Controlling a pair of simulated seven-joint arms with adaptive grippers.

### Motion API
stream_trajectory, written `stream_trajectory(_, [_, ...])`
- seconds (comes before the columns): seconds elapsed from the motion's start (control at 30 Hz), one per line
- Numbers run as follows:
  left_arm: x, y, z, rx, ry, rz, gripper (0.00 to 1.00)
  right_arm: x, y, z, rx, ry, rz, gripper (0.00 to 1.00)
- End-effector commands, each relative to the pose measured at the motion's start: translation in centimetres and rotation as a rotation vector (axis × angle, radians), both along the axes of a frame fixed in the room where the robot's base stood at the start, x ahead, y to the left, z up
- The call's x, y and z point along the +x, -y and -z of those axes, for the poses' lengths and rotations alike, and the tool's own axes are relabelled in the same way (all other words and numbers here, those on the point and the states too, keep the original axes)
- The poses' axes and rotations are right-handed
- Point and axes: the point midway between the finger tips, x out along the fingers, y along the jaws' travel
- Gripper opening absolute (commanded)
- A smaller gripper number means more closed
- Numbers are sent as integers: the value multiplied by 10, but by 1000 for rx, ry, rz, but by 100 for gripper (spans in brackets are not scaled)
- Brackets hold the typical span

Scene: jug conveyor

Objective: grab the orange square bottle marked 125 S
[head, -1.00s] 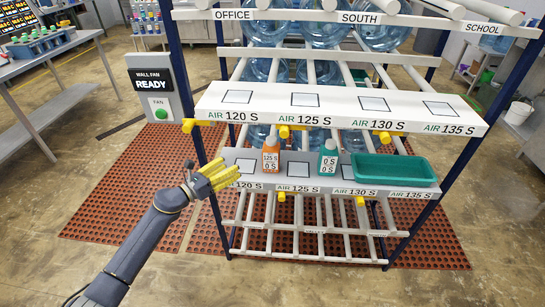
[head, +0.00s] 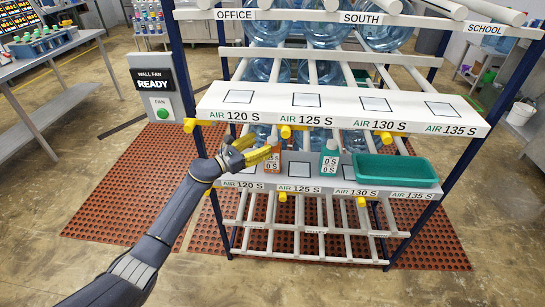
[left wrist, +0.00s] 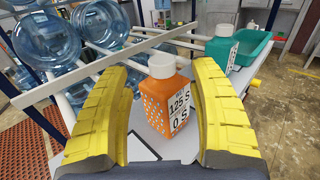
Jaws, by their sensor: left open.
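The orange square bottle (head: 273,160) with a white cap stands upright on the lower grey shelf of the rack, near the AIR 125 S label. In the left wrist view the bottle (left wrist: 170,103) shows its white "125 S" label between the two yellow fingers. My left gripper (head: 254,151) is open, just left of the bottle in the head view, and partly hides it. In the left wrist view the fingers of the left gripper (left wrist: 162,115) stand apart on either side, with a visible gap to the bottle. My right gripper is not in view.
A green bottle (head: 329,158) stands right of the orange one, and a green tray (head: 395,171) lies further right. The upper label shelf (head: 340,112) overhangs the lower shelf. Blue water jugs (left wrist: 100,22) sit behind on the rack. A fan panel (head: 157,90) stands at left.

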Motion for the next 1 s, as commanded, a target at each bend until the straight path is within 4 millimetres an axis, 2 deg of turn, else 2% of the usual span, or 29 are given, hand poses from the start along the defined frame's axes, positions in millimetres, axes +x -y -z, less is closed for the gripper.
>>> stream_trajectory(0.27, [7, 10, 0, -1, -1, 1, 61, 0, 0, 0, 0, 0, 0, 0])
stream_trajectory(0.5, [24, 34, 1, -3, -2, 1, 61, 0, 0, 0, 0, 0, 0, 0])
stream_trajectory(0.67, [33, 44, 1, -2, -1, 0, 61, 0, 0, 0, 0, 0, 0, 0])
stream_trajectory(1.0, [36, 47, 1, -1, -1, 0, 61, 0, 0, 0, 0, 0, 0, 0])
